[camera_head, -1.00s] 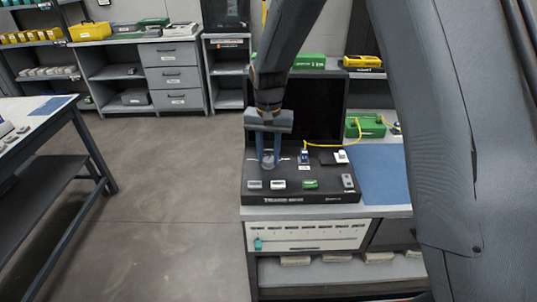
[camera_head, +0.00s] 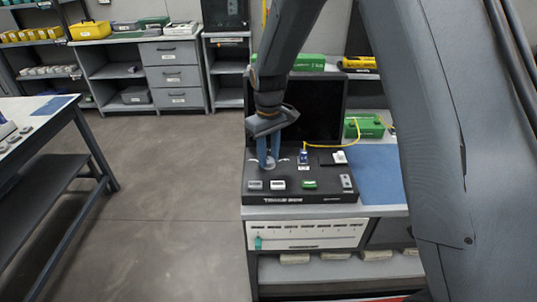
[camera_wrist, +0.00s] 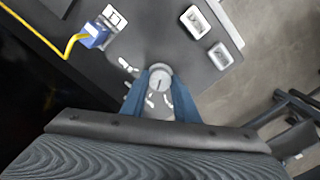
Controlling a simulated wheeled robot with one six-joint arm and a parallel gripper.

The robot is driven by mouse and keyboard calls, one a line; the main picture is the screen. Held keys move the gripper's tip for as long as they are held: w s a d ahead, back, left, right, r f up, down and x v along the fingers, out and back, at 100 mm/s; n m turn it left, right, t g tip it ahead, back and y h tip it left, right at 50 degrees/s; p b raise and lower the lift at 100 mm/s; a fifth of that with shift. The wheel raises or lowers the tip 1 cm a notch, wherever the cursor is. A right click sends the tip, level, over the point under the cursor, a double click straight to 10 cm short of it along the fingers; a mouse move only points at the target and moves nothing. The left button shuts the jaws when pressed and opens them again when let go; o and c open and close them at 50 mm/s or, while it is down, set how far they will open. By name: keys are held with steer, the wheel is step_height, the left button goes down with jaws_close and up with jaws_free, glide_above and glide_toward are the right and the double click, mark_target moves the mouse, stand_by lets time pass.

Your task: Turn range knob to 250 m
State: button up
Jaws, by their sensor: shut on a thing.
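The range knob (camera_wrist: 160,80) is a small round light-grey dial with a dark pointer line, seen in the wrist view between my fingers. White scale marks lie around it on the dark panel; their lettering is too small to read. My gripper (camera_head: 268,164) points down at the left part of the black test box (camera_head: 330,200). Its two blue fingers are shut on the knob, one on each side, as the wrist view (camera_wrist: 159,88) shows. In the head view the fingers hide part of the knob.
On the box stand two grey-white buttons (camera_head: 255,185), (camera_head: 278,185), a green button (camera_head: 309,184), a grey switch (camera_head: 346,181) and a blue connector (camera_head: 303,157) with a yellow cable. A dark screen (camera_head: 310,110) rises behind. Open floor lies left.

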mark_target(269, 160)
steer(key=n, duration=0.5)
steer(key=shift+r+n, duration=0.1)
steer(key=shift+n, duration=0.3)
stand_by(0.4)
steer(key=o, duration=1.1)
steer(key=shift+c, duration=0.2)
step_height(269, 160, up, 8)
steer(key=shift+f+b, duration=0.1)
steer(key=shift+b, duration=0.55)
